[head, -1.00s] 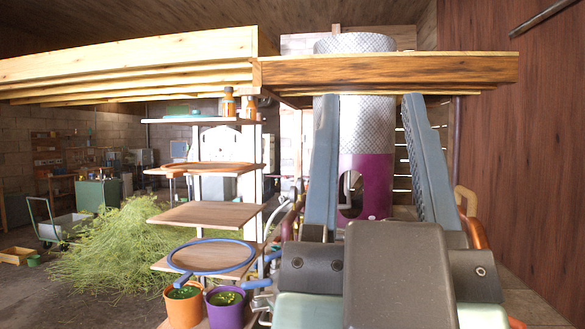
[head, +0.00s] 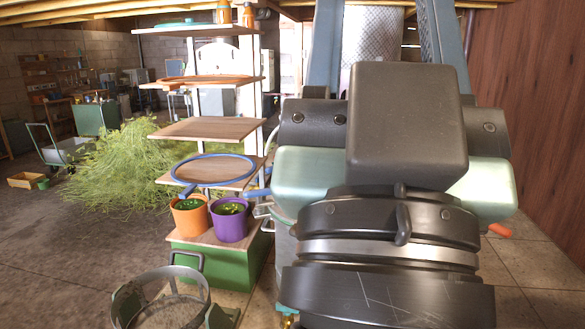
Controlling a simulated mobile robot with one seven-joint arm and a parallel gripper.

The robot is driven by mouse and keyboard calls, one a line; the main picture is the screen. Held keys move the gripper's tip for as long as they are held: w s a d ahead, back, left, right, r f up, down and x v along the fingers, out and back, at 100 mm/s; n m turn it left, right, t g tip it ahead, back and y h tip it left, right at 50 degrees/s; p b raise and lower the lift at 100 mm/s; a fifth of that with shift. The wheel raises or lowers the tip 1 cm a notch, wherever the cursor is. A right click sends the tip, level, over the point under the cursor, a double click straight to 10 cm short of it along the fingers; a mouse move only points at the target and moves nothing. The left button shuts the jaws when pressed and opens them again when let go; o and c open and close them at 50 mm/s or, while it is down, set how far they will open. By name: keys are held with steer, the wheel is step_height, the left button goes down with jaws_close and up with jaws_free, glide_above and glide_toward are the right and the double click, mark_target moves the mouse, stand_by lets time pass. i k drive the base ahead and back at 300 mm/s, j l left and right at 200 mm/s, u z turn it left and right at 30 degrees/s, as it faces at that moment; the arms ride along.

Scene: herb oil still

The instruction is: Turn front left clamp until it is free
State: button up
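My gripper (head: 383,22) fills the middle and right of the head view, its two blue-grey fingers pointing up and away. I cannot make out the front left clamp for certain. Small metal wire parts (head: 263,210) show just left of my gripper's body, and an orange-red tip (head: 500,230) shows at its right. The rest there is hidden behind my arm.
A shelf rack (head: 205,130) stands left of centre. An orange pot (head: 190,217) and a purple pot (head: 229,222) stand on a green stand (head: 215,258). A round metal frame (head: 160,295) is on the floor in front. A wooden wall (head: 545,110) closes the right side.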

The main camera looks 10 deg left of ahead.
mark_target(258, 210)
steer(key=i+u, duration=0.4)
steer(key=i+l+u, duration=0.15)
steer(key=i+u, duration=0.2)
steer(key=i, duration=0.25)
steer(key=i+l+u, duration=0.25)
steer(key=i+u, duration=0.15)
steer(key=i, duration=0.1)
